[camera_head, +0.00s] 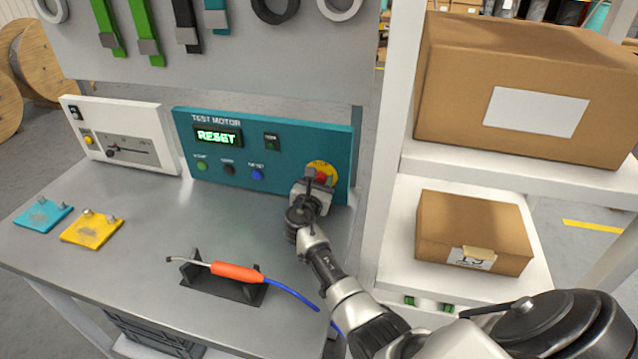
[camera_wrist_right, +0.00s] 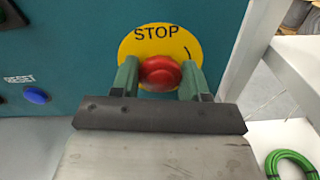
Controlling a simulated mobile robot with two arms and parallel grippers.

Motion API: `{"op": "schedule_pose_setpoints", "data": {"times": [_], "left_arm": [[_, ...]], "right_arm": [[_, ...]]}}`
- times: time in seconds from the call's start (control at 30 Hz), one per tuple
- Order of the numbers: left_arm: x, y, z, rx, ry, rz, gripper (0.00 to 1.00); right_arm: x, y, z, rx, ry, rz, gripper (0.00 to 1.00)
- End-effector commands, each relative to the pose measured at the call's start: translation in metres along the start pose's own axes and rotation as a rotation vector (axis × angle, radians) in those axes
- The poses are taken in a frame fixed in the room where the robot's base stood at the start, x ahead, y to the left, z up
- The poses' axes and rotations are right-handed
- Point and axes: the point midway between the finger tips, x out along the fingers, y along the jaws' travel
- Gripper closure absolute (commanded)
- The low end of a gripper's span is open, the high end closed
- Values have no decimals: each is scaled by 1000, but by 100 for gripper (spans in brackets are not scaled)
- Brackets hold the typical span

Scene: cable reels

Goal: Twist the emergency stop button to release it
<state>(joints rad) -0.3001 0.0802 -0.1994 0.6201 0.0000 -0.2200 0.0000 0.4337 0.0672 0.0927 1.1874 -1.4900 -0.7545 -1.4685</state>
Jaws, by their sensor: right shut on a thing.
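The red emergency stop button (camera_wrist_right: 160,72) sits on a yellow round plate (camera_wrist_right: 140,42) marked STOP, on the teal test motor panel (camera_head: 222,177). In the head view the button (camera_head: 320,177) is at the panel's right end, partly behind my gripper. My right gripper (camera_wrist_right: 159,78) faces the panel, its two green fingers shut on the red button from left and right. The gripper also shows in the head view (camera_head: 318,182). A blue reset button (camera_wrist_right: 37,95) is left of the stop button. My left gripper is not in view.
A soldering-iron-like tool with an orange handle (camera_head: 237,272) lies on a black stand in front. Yellow (camera_head: 92,230) and teal (camera_head: 43,214) plates lie at left. A white shelf with cardboard boxes (camera_head: 474,232) stands right of the bench. The bench middle is clear.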

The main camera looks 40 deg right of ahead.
Motion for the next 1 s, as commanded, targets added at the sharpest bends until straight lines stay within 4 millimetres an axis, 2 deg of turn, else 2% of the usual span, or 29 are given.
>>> {"op": "schedule_pose_setpoints", "data": {"times": [0.1, 0.93, 0.97, 1.0], "left_arm": [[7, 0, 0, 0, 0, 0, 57], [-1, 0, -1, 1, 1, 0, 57], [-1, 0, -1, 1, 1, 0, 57], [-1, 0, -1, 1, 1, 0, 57]], "right_arm": [[0, -1, -2, 49, 0, -1, 68], [-8, 0, 1, 46, -1, 0, 68], [-8, 0, 1, 46, -1, 0, 50], [-8, 0, 0, 46, -1, 0, 44]]}}
